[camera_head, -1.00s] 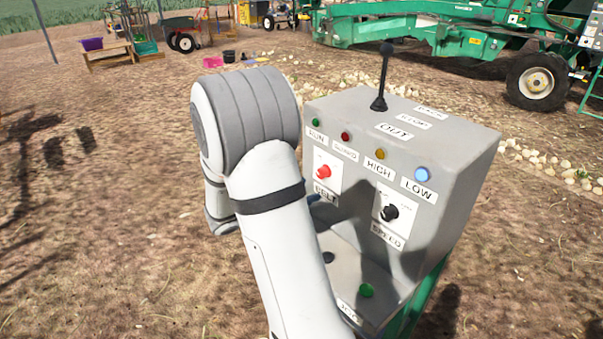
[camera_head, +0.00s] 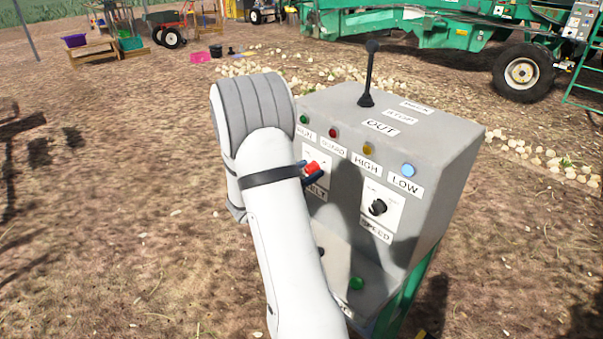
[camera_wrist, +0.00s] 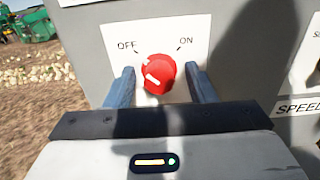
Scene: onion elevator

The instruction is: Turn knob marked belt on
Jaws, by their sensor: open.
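The red belt knob (camera_wrist: 158,74) is on a white plate marked OFF at left and ON at right. Its white pointer line is on the knob's left side, aimed up-left toward OFF. My gripper (camera_wrist: 164,84) is open, with one blue finger on each side of the knob; whether either finger touches it I cannot tell. In the head view the red knob (camera_head: 314,168) shows past my arm, with the gripper (camera_head: 308,172) at it. The grey control box (camera_head: 330,105) carries the knob. My arm hides part of the BELT label.
The black speed knob (camera_head: 378,207) is to the right on the same face. Indicator lights line the top, a green button (camera_head: 357,283) is below, and a black lever (camera_head: 368,75) stands on top. A green machine (camera_head: 430,30) is behind. Bare ground lies to the left.

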